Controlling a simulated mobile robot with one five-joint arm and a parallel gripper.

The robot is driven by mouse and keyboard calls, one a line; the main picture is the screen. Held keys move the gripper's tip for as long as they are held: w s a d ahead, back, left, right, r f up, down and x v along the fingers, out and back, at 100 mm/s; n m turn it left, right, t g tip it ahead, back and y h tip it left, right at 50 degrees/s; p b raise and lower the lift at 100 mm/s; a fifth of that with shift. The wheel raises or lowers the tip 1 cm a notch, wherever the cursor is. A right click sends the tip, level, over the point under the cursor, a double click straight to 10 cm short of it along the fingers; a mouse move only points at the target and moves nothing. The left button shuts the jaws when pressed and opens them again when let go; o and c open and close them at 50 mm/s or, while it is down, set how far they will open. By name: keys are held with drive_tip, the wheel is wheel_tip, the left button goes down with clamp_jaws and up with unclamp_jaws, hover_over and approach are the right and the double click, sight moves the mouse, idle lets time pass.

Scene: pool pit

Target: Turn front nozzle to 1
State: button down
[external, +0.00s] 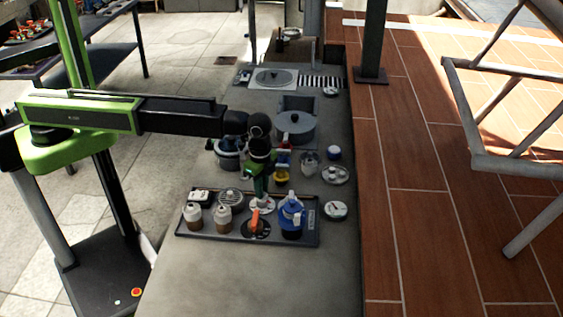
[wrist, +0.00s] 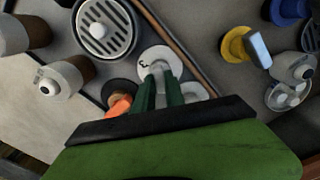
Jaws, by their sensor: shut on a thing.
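A round white dial (external: 262,206) with a pale grey nozzle knob (wrist: 158,68) lies on the black tray (external: 186,232). My gripper (external: 259,190) points down over this dial. In the wrist view my gripper's green fingers (wrist: 161,88) are shut on the pale knob, which shows between their tips. An orange handle (external: 255,218) on a dark round base is beside the dial, towards the front edge of the tray. My gripper partly hides the dial and the orange handle.
Two white-and-brown jars (external: 223,220) and a round grille (external: 230,197) are left of the dial. A blue-and-white pot (external: 292,213) stands close on the right. A gauge (external: 335,210) is outside the tray. A yellow knob (external: 281,176) and a large pot (external: 295,127) are behind.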

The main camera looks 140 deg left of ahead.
drive_tip(key=c, duration=1.4)
unclamp_jaws()
drive_tip(key=shift+r, duration=0.1)
wheel_tip(320, 180, up, 17)
drive_tip(key=p, duration=1.7)
